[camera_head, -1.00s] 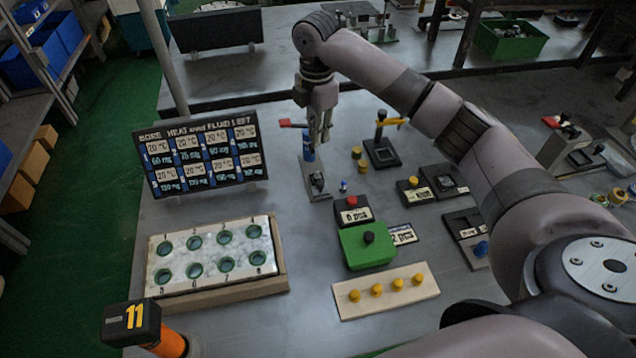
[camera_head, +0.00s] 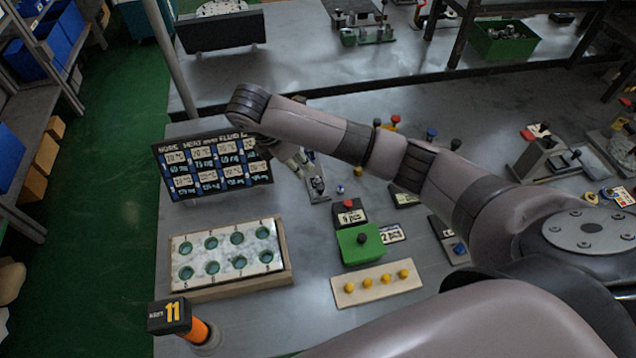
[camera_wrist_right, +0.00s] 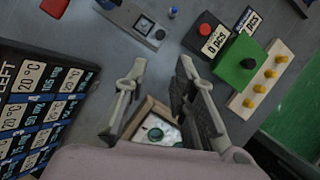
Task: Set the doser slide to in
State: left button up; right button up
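No part is labelled doser, so I cannot be sure which one it is. A green block with a black knob (camera_head: 361,238) stands mid-table, against a black box with a red button and a "0 pcs" label (camera_head: 350,217). In the right wrist view the green block (camera_wrist_right: 233,70) is right of the fingers, apart from them. My right gripper (camera_head: 300,163) is tilted beside the display board, partly hidden by its own arm. In the wrist view its fingers (camera_wrist_right: 160,75) are apart with nothing held. My left gripper is not in view.
A display board (camera_head: 212,165) stands at the left, close to my right arm. A plate with several green-ringed holes (camera_head: 225,253) lies before it. A small metal device (camera_head: 317,186) is beside the gripper. A wooden strip with yellow knobs (camera_head: 377,284) lies in front of the green block.

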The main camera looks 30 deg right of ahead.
jog(key=b, duration=0.1)
send_near(320, 187)
pick_arm(q)
jog(key=shift+p, duration=1)
pick_arm(e)
jog(key=x, duration=0.8)
jog(key=shift+f, duration=0.1)
grip_shut()
